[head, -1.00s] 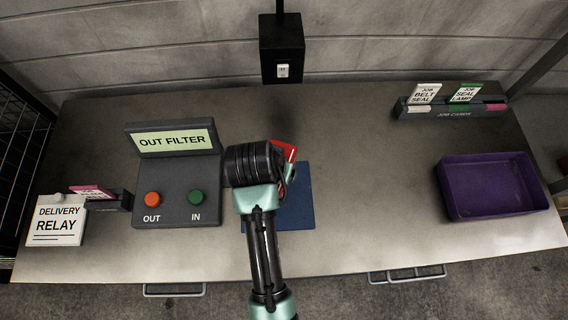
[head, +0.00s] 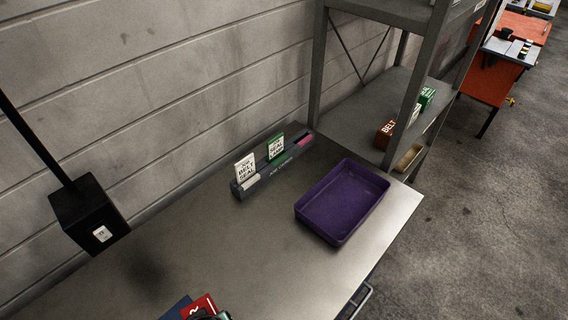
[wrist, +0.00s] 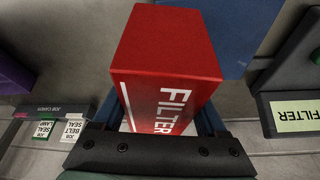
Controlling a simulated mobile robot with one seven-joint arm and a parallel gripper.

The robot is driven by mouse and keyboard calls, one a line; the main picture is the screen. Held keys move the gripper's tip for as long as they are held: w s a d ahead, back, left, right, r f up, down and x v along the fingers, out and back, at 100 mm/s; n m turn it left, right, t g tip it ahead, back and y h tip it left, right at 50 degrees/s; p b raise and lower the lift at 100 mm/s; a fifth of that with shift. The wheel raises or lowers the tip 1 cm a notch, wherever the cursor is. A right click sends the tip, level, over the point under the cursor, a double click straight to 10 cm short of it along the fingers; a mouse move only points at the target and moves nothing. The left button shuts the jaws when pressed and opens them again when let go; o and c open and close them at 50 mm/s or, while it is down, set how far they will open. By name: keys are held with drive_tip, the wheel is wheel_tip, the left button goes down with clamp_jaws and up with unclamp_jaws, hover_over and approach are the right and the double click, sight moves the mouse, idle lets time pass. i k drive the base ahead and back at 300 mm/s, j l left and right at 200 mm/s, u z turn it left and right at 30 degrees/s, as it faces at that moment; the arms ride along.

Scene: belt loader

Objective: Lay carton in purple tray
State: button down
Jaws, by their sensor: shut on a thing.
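The carton is a red box labelled FILTER (wrist: 165,60), large in the middle of the wrist view. My gripper (wrist: 168,122) is shut on it, with the fingers at its sides. In the head view only a red corner of the carton (head: 198,304) shows at the bottom edge, over the blue mat (head: 176,309). I cannot tell how far it is above the mat. The purple tray (head: 343,207) stands empty on the right part of the table, well away from my gripper. A purple corner of it (wrist: 12,76) shows at the wrist view's left edge.
A job card holder (head: 268,174) with upright cards stands behind the tray. A black box on a post (head: 90,222) is at the left. A grey shelf rack (head: 372,128) stands past the table's end. The tabletop between mat and tray is clear.

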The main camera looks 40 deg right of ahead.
sight(354, 191)
drive_tip(key=i+l+z, duration=0.15)
drive_tip(key=l+z, duration=0.25)
drive_tip(key=i+l+z, duration=0.2)
drive_tip(key=z, duration=0.25)
drive_tip(key=i+l, duration=0.75)
